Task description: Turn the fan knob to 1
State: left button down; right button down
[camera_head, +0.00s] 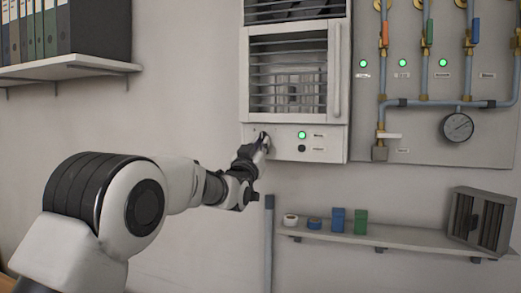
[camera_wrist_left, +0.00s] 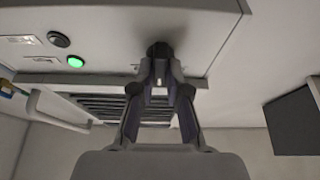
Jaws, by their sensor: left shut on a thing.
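The fan unit (camera_head: 300,147) is a white wall cabinet with a louvred front, and my left arm reaches up to its lower panel. My left gripper (camera_head: 263,143) is at the panel's left end, shut on the fan knob. In the left wrist view the dark round knob (camera_wrist_left: 159,49) sits between the fingertips of the left gripper (camera_wrist_left: 160,66). The gripper hides most of the knob in the head view, and its setting cannot be read. A green lamp (camera_head: 302,135) is lit on the panel, with a black button (camera_head: 302,148) below it. My right gripper is not in view.
A shelf (camera_head: 400,238) below holds small containers, a blue box (camera_head: 338,220), a green box (camera_head: 361,222) and a grey slatted box (camera_head: 480,220). Pipes and a gauge (camera_head: 457,127) are on the right. A binder shelf (camera_head: 70,66) is at upper left.

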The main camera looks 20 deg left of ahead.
pick_arm(q)
jog(key=shift+f, duration=0.15)
jog(key=c, duration=1.2)
grip_release()
jog(key=shift+w, duration=0.1)
jog(key=shift+o, duration=0.2)
jog(key=shift+w, duration=0.1)
jog(key=v, duration=1.2)
jog(key=shift+f, duration=0.1)
